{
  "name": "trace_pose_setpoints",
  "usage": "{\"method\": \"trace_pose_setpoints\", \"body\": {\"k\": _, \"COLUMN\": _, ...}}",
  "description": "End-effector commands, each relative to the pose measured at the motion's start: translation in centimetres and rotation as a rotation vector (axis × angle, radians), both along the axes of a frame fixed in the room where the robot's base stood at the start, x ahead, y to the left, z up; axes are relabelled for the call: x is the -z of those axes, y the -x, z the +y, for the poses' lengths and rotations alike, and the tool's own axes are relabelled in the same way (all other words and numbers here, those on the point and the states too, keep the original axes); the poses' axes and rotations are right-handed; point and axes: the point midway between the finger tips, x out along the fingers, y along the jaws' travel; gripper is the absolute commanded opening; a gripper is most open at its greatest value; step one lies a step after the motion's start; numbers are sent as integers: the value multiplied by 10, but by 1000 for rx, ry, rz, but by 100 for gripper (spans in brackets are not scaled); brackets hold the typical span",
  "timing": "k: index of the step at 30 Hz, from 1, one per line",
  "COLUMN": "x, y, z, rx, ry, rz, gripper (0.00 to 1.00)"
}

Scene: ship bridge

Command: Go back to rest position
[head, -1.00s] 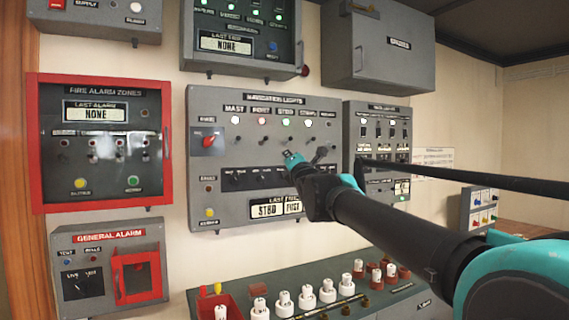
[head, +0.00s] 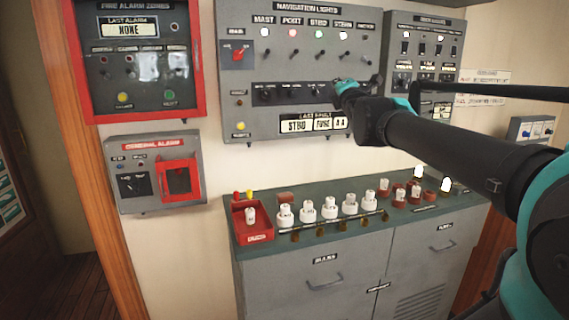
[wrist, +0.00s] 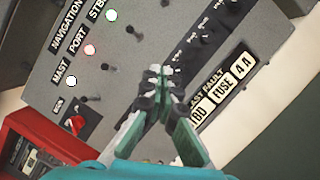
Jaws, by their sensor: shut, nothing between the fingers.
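My gripper (wrist: 158,78) is shut and empty in the wrist view, its fingertips together in front of the navigation lights panel. In the head view my gripper (head: 340,86) is small, in front of the lower right part of the same navigation lights panel (head: 235,112). I cannot tell whether the fingertips touch the panel. The panel's lamps for mast, port, stbd and stern are lit, the port one red and the stbd one green. Its fault display (head: 312,124) reads STBD FUSE 4 A. My arm reaches in from the right.
A grey cabinet (head: 300,265) stands below, with white fuse holders (head: 327,208) and a red tray (head: 252,236) on top. The red fire alarm panel (head: 198,60) and general alarm box (head: 155,203) hang at left. A smaller panel (head: 425,50) is at right.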

Motion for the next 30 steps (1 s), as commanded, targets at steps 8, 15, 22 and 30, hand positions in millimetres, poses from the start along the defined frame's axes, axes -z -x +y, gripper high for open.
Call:
{"method": "trace_pose_setpoints", "body": {"k": 8, "x": 66, "y": 1, "z": -11, "rx": 14, "ry": -198, "rz": 149, "gripper": 0}}
{"method": "trace_pose_setpoints", "body": {"k": 15, "x": 170, "y": 17, "z": -24, "rx": 78, "ry": -513, "rz": 368, "gripper": 0}}
{"method": "trace_pose_setpoints", "body": {"k": 22, "x": 294, "y": 62, "z": -34, "rx": 230, "ry": -907, "rz": 605, "gripper": 0}}
{"method": "trace_pose_setpoints", "body": {"k": 30, "x": 422, "y": 147, "z": -38, "rx": 516, "ry": -1343, "rz": 817, "gripper": 0}}
